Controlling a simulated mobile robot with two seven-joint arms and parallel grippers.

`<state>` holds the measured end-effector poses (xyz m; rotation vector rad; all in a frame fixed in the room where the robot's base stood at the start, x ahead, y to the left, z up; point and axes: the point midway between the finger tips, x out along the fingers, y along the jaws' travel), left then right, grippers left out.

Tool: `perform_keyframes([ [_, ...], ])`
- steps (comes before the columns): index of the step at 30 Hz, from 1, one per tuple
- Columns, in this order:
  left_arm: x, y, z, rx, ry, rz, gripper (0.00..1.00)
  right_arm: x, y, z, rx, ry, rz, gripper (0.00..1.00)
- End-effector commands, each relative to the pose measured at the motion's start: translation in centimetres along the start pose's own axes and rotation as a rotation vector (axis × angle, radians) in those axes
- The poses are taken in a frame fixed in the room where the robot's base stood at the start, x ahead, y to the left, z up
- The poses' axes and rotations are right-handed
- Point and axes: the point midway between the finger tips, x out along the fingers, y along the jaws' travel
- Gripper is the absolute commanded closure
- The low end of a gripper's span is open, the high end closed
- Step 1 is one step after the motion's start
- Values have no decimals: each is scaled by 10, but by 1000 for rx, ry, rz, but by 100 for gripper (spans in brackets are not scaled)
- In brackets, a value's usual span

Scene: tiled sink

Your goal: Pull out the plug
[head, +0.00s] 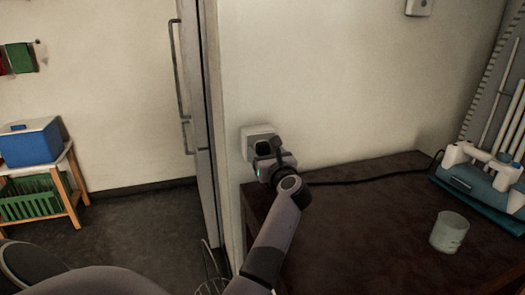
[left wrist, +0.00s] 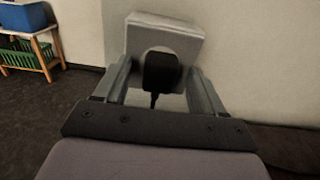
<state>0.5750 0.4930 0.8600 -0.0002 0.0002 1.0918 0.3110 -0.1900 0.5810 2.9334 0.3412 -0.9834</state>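A white wall socket (head: 258,132) is on the wall beside the door frame, just above the table's left end. It also shows in the left wrist view (left wrist: 167,35). The black plug (left wrist: 161,72) sits in the socket's round recess, its cord hanging down from it. My left gripper (head: 267,153) is at the socket. In the left wrist view its two fingers (left wrist: 160,88) stand apart on either side of the plug, with gaps between them and it. The left gripper is open. In the head view it partly hides the plug. My right gripper is not in view.
A black cord (head: 365,180) runs along the dark table (head: 355,235) to a blue-and-white device (head: 480,175). A glass (head: 449,232) stands on the table at right. A grey door (head: 195,100) is left of the socket. A blue box (head: 30,143) sits on a stand.

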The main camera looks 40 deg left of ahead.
Motion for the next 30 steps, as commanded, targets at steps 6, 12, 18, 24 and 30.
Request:
perform_keyframes([
  [6,0,0,0,0,0,0,100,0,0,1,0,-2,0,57],
  [12,-1,0,1,0,-1,0,100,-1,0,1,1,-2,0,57],
  [18,-9,0,1,0,-2,0,100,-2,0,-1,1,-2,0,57],
  [24,-17,0,1,0,-1,0,100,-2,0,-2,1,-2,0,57],
  [30,-25,0,0,0,0,0,100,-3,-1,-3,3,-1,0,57],
])
